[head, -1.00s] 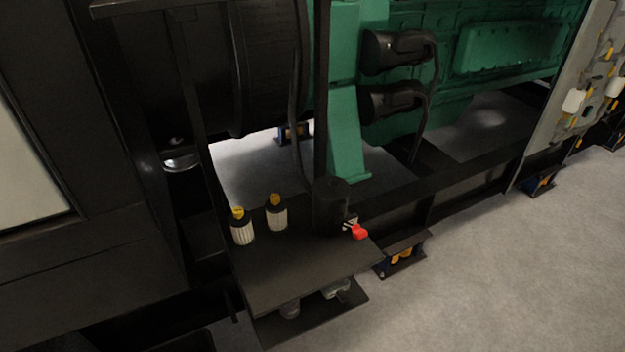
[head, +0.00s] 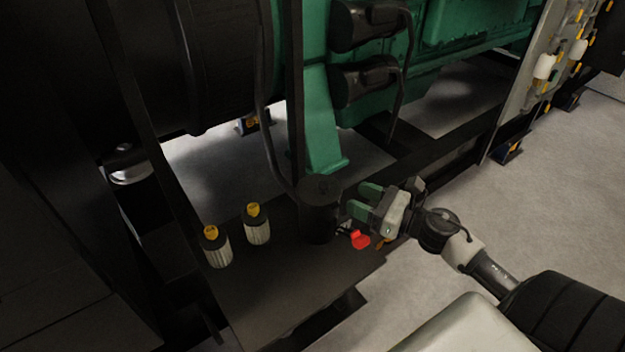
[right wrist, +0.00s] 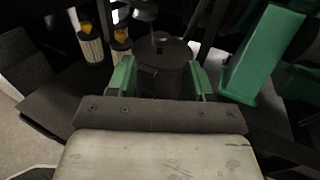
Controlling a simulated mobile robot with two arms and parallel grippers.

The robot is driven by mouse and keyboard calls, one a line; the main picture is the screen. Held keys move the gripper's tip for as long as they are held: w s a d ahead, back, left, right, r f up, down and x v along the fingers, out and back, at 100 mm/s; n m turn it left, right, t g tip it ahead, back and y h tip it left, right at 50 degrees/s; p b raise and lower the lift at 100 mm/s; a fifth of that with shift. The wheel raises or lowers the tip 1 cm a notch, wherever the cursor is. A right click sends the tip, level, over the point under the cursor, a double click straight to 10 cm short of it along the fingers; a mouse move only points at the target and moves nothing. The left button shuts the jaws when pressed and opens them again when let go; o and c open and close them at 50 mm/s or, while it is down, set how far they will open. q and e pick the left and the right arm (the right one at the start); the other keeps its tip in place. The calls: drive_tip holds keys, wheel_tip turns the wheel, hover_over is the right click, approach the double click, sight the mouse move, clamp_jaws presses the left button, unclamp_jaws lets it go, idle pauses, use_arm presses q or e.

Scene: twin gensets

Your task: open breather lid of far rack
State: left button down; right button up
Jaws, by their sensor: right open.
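A black cylindrical canister (head: 320,212) with a flat round top stands upright at the back of a dark rack plate (head: 285,285). A red lever (head: 360,239) sticks out low on its right side. My right gripper (head: 361,199) is open, its green fingers pointing at the canister from the right near its upper part. In the right wrist view the canister (right wrist: 163,62) shows between the two fingers (right wrist: 161,78); I cannot tell whether they touch it. Which part is the breather lid is not clear. My left gripper is not in view.
Two pale ribbed filters with yellow-marked tops (head: 216,247) (head: 257,226) stand left of the canister. A dark upright post (head: 294,90) and green engine (head: 325,130) stand behind. A panel (head: 520,90) with several white and yellow parts is far right. Grey floor is clear at right.

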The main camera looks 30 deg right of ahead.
sight(324, 182)
drive_tip(key=p+x, duration=0.2)
drive_tip(key=x, duration=0.6)
drive_tip(key=shift+w+r+p, duration=0.1)
drive_tip(key=shift+w+p, duration=0.1)
drive_tip(key=shift+p, duration=0.1)
drive_tip(key=shift+w+a, duration=0.3)
drive_tip(key=shift+w, duration=0.3)
drive_tip(key=shift+c, duration=0.3)
clamp_jaws()
